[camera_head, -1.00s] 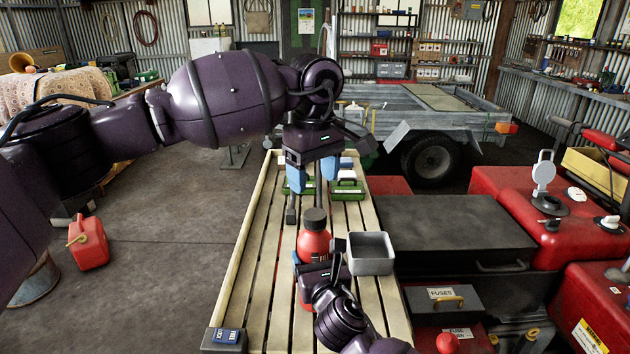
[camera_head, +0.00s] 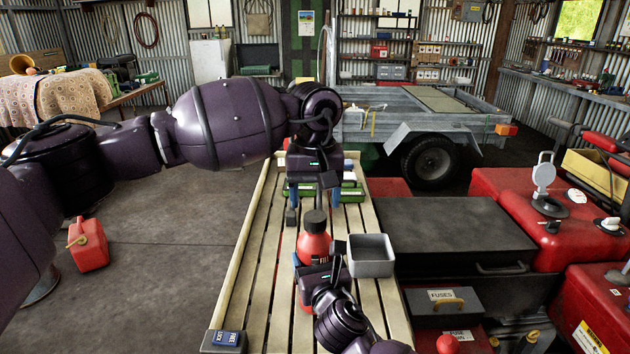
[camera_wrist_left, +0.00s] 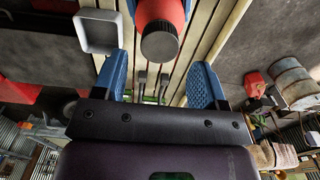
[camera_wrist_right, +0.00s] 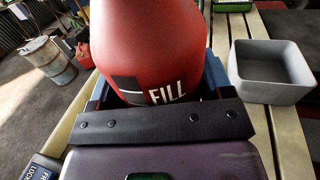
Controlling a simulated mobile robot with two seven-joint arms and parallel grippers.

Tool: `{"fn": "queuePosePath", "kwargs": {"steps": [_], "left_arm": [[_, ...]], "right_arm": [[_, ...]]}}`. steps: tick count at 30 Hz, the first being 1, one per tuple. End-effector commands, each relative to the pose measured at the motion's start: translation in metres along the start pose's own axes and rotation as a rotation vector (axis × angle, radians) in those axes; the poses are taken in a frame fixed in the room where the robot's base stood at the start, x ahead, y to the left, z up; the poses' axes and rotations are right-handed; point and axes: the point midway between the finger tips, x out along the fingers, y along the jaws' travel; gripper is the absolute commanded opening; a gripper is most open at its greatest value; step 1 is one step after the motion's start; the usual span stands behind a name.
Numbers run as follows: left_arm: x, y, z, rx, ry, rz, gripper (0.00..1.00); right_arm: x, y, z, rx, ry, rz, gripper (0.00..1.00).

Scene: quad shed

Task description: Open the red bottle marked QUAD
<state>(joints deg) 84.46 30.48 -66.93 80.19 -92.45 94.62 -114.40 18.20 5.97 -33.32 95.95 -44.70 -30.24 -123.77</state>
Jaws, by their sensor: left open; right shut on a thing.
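The red bottle (camera_head: 313,246) stands upright on the slatted bench, with a dark ribbed cap (camera_head: 314,219) on top. My right gripper (camera_head: 316,263) is shut on the bottle's body from the near side. In the right wrist view the red body (camera_wrist_right: 155,45) fills the space between the fingers, and the label reads "FILL"; QUAD cannot be read. My left gripper (camera_head: 313,207) is open and points down just beyond and above the cap. In the left wrist view the cap (camera_wrist_left: 160,46) lies past the blue fingertips, between their lines, not gripped.
A grey open tray (camera_head: 371,263) sits right of the bottle, close to my right gripper. Green boxes (camera_head: 350,193) lie farther back on the bench (camera_head: 262,230). A small blue-labelled block (camera_head: 226,338) is at the near left corner. A black chest (camera_head: 450,225) stands to the right.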

Motion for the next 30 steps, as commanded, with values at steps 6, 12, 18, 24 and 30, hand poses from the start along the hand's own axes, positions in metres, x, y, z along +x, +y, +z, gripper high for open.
{"fn": "queuePosePath", "kwargs": {"steps": [6, 12, 18, 24, 30], "left_arm": [[0.030, 0.000, 0.001, 0.000, -0.003, 0.000, 0.66], [0.042, 0.000, 0.000, -0.001, 0.000, 0.000, 0.66], [0.044, 0.000, 0.000, -0.001, 0.000, 0.000, 0.66], [0.044, 0.000, 0.000, -0.001, 0.000, 0.000, 0.53], [0.044, 0.000, 0.000, -0.001, 0.000, 0.000, 0.23]], "right_arm": [[0.000, 0.000, 0.000, -0.001, 0.000, 0.000, 0.07], [0.000, 0.000, 0.000, -0.001, 0.001, 0.000, 0.07], [0.000, 0.000, 0.000, -0.001, 0.001, 0.000, 0.07], [0.000, 0.000, 0.000, -0.001, 0.001, -0.001, 0.07], [0.000, 0.000, 0.000, -0.001, 0.001, 0.000, 0.07]]}}
